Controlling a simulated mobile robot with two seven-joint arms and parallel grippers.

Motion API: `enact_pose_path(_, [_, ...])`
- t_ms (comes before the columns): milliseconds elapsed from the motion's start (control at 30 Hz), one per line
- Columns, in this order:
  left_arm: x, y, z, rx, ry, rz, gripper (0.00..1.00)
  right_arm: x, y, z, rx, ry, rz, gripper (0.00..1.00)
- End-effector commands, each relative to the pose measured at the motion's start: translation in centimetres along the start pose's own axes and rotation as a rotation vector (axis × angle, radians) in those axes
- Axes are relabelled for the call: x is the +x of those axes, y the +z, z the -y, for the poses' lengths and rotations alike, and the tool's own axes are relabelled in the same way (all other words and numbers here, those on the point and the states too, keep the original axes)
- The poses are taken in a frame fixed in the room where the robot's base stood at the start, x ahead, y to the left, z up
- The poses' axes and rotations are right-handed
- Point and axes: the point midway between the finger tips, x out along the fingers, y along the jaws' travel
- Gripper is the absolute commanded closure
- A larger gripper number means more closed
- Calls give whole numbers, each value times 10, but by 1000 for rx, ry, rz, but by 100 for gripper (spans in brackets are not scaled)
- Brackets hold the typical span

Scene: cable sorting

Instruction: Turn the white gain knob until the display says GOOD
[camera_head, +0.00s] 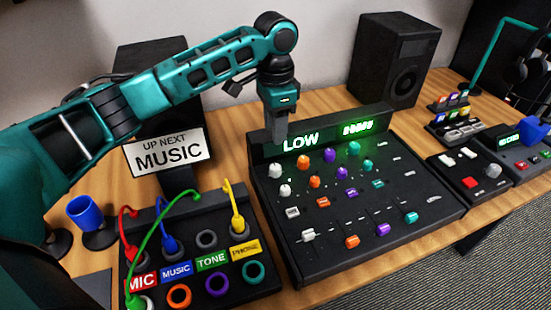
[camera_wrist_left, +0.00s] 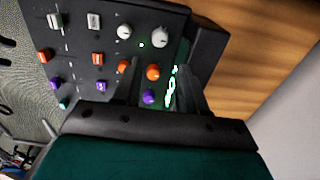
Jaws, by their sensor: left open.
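The mixer (camera_head: 420,193) has a display (camera_head: 300,142) that reads LOW in pale green. Two white knobs, an upper one (camera_head: 275,170) and a lower one (camera_head: 285,191), sit in its left column; I cannot read which is marked gain. In the left wrist view the upper white knob (camera_wrist_left: 160,37) and the lower white knob (camera_wrist_left: 124,31) are both clear of the fingers. My left gripper (camera_head: 280,140) is open and empty, pointing down near the display's left end, above the upper white knob. The wrist view shows its fingers (camera_wrist_left: 160,78) apart. My right gripper is not in view.
Orange, purple and teal knobs stand close beside the white ones. A patch panel (camera_head: 190,203) with upright cables is at front left. A sign reading UP NEXT MUSIC (camera_head: 168,152) and a speaker (camera_head: 397,58) stand behind. A blue cup (camera_head: 85,213) is at far left.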

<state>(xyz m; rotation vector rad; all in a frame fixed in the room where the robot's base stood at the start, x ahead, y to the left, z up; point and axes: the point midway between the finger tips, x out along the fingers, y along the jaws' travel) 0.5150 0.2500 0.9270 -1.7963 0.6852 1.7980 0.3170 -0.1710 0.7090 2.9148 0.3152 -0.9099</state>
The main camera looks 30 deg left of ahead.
Motion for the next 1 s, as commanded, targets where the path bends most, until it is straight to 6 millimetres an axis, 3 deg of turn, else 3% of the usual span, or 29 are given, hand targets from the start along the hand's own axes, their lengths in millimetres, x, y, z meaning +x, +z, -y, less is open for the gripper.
enact_pose_path(300, [67,1,0,-1,1,3,59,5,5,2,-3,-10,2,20])
enact_pose_path(500, [100,0,0,0,0,1,59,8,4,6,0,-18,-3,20])
enact_pose_path(700, [115,1,0,0,-1,0,59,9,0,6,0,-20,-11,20])
enact_pose_path(1000, [117,0,0,0,-1,0,59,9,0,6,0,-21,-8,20])
